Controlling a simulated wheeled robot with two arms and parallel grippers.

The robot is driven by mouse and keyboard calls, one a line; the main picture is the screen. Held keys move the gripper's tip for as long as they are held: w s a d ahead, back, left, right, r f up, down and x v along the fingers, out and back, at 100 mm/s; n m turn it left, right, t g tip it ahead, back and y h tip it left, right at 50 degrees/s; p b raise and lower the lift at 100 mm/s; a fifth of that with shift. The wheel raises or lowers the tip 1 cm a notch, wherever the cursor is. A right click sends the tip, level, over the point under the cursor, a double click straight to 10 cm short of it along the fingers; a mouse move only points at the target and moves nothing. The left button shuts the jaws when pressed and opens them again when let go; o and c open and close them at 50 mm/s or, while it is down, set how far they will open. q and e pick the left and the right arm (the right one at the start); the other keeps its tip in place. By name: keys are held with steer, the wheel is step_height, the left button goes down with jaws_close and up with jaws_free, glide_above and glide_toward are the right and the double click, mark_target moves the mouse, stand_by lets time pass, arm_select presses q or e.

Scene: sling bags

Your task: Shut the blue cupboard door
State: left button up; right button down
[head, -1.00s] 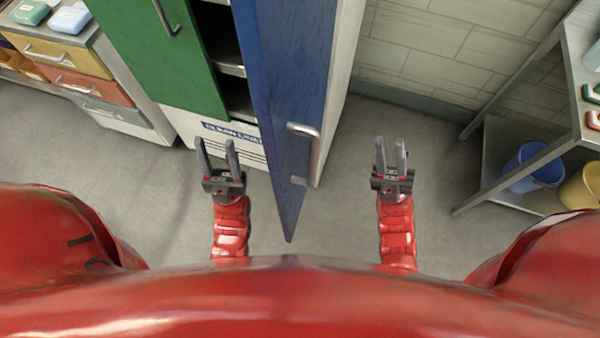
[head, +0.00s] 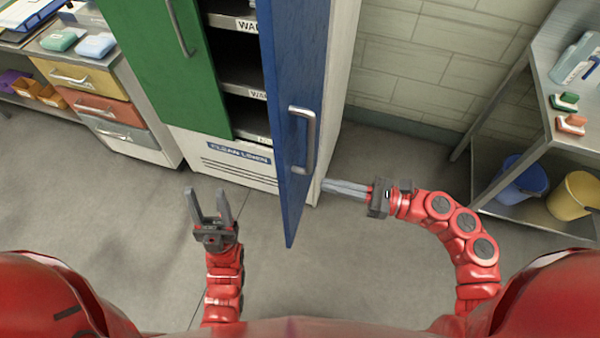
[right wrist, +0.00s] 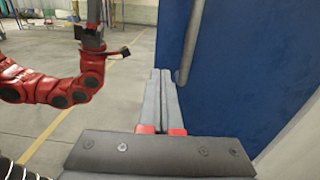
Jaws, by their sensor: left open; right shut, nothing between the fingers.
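The blue door (head: 290,90) of the cupboard stands wide open, jutting out toward me, with its grey bar handle (head: 304,140) on its right face. In the right wrist view the blue door (right wrist: 250,60) fills the right side, with the handle (right wrist: 188,45) just beyond the fingers. My right gripper (head: 325,186) is shut and empty, on the handle side of the door, its tips pointing left toward the door near the handle's lower end. I cannot tell whether they touch. My left gripper (head: 208,192) is open and empty, left of the door.
The green door (head: 165,65) left of the opening looks shut; shelves (head: 245,80) show between. A drawer unit (head: 95,95) stands at left. A metal rack (head: 545,110) with a blue bucket (head: 522,180) and a yellow bucket (head: 578,195) stands at right. The floor in front is clear.

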mark_target(286, 175)
steer(key=p+x, duration=0.2)
steer(key=x, duration=0.4)
steer(key=shift+a+r+p, duration=0.1)
steer(key=shift+r+p, duration=0.05)
steer(key=shift+p, duration=0.15)
steer(key=shift+w+a, duration=0.15)
steer(key=shift+a, duration=0.5)
steer(key=shift+f, duration=0.25)
